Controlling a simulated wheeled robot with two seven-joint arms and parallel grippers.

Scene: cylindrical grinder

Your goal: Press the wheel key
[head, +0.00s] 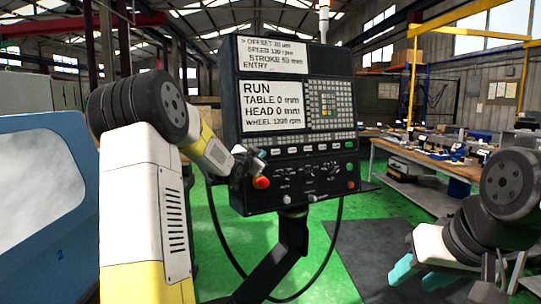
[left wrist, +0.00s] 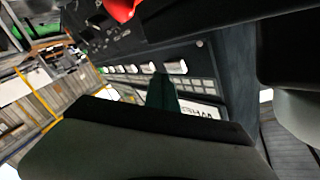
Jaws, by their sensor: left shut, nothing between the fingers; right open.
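The control panel (head: 300,168) stands upright on a dark arm in the middle of the head view. A row of small white keys (head: 292,149) runs under its screens; their labels are too small to read, so I cannot tell which is the wheel key. The keys also show in the left wrist view (left wrist: 177,67). My left gripper (head: 258,158) is shut and empty at the left end of this row, just above the red stop knob (head: 261,182). Its fingertips (left wrist: 160,78) overlap the row; contact is unclear. My right gripper (head: 424,274) is open and empty, low at right.
The upper screen (head: 275,54) and the lower screen (head: 273,106) are lit, the lower reading RUN and WHEEL 1200 rpm. A blue machine cover (head: 40,200) stands at left. A workbench (head: 420,165) with parts is at right. Green floor lies between.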

